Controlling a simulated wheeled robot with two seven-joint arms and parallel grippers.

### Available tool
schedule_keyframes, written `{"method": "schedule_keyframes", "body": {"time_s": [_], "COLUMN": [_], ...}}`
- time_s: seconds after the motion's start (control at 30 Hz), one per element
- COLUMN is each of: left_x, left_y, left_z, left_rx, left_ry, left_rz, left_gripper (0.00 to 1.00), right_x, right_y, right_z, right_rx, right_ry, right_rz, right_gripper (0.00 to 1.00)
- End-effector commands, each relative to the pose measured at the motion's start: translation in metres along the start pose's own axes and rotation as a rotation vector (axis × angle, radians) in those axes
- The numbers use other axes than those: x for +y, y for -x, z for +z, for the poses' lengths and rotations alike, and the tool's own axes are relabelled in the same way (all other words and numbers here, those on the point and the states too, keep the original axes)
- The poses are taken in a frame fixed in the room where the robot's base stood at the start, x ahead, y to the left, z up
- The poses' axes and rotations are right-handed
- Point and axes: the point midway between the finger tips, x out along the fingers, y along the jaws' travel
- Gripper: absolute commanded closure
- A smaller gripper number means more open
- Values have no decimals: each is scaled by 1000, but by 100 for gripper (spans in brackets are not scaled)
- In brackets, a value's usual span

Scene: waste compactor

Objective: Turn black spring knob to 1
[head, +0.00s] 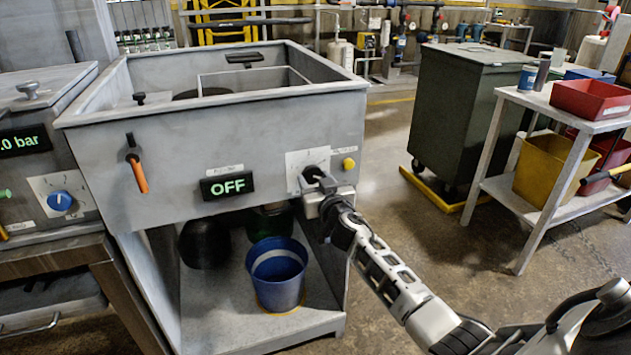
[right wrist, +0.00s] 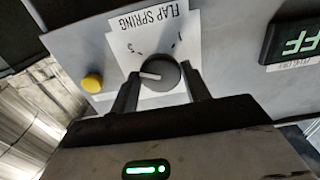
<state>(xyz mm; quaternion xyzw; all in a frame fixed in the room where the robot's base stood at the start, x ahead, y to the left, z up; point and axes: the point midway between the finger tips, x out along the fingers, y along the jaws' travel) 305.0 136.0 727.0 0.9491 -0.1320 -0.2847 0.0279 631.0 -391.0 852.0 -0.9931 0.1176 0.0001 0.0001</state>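The black spring knob (right wrist: 160,73) shows in the right wrist view on a white plate marked FLAP SPRING (right wrist: 150,35), which appears turned over there. Its white pointer line points left, below a digit that looks like 5. The 1 mark is at the plate's upper right. My right gripper (right wrist: 160,80) has one finger on each side of the knob, apparently closed against it. In the head view my right gripper (head: 318,182) is at the right of the machine's front panel and mostly covers the knob. My left gripper is not in view.
A yellow button (head: 348,164) is right of the knob plate. An OFF display (head: 227,185) and an orange-handled lever (head: 138,175) are to its left. A blue bucket (head: 278,285) stands on the shelf below. A green bin (head: 465,110) and a white rack (head: 535,105) stand at right.

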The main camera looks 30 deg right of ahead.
Motion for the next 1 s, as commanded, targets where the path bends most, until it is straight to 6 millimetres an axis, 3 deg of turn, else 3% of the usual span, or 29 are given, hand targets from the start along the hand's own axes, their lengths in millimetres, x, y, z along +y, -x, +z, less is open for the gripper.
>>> {"method": "schedule_keyframes", "body": {"time_s": [0.47, 1.0], "left_x": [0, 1], "left_y": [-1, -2], "left_z": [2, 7], "left_rx": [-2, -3], "left_ry": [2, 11], "left_rz": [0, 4], "left_gripper": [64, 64], "right_x": [0, 1], "right_y": [0, 0], "right_z": [1, 0], "right_rx": [0, 1], "right_ry": [69, 518], "right_rz": [0, -1], "right_gripper": [76, 76]}}
